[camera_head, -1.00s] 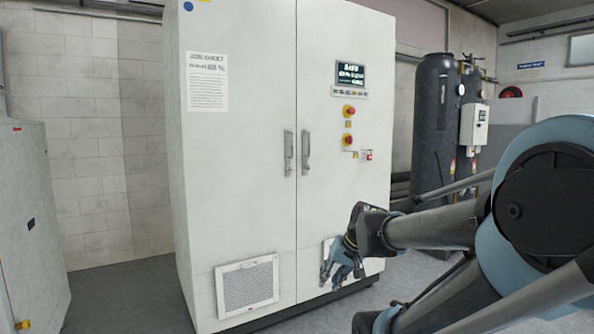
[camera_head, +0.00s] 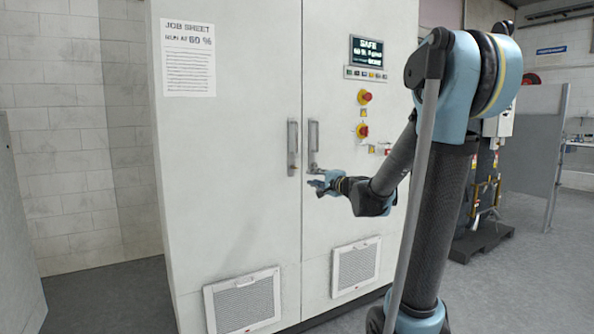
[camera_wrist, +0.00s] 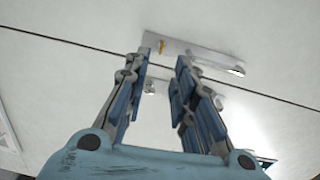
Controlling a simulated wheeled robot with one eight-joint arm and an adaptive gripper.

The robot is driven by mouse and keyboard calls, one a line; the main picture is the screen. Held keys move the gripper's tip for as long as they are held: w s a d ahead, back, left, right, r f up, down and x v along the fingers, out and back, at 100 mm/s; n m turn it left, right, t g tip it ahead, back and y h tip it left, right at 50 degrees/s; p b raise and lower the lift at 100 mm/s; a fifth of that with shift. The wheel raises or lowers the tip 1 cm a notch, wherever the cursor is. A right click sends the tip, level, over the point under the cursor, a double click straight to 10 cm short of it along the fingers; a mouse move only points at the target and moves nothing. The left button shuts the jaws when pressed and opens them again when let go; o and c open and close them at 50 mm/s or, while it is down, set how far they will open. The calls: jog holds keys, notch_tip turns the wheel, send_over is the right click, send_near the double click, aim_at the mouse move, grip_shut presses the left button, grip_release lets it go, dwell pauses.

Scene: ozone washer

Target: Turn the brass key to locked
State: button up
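A small brass-coloured piece (camera_wrist: 161,47), which looks like the key, sits on the far handle plate (camera_wrist: 195,57) in the wrist view. Its turned position is too small to read. In the head view a tiny brass spot shows at the foot of the left door handle (camera_head: 293,147). My gripper (camera_head: 318,184) is just below the right door handle (camera_head: 314,143), close to the cabinet front. In the wrist view my gripper (camera_wrist: 164,58) is open, with an empty gap between its blue-padded fingers, and the brass piece appears past the fingertips. I see no contact with it.
The tall white cabinet (camera_head: 235,200) has red knobs (camera_head: 364,97) and a display reading SAFE (camera_head: 368,51) on its right door. Two vent grilles (camera_head: 243,302) are low down. A job sheet (camera_head: 188,58) hangs at left. Open floor lies left of the cabinet.

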aim_at(295, 168)
jog(key=shift+m, duration=0.4)
jog(key=x, duration=0.6)
jog(key=w+d+x, duration=0.1)
jog(key=x, duration=0.5)
jog(key=d+x, duration=0.1)
jog(key=x, duration=0.6)
jog(key=shift+w+r, duration=0.1)
jog(key=shift+r, duration=0.2)
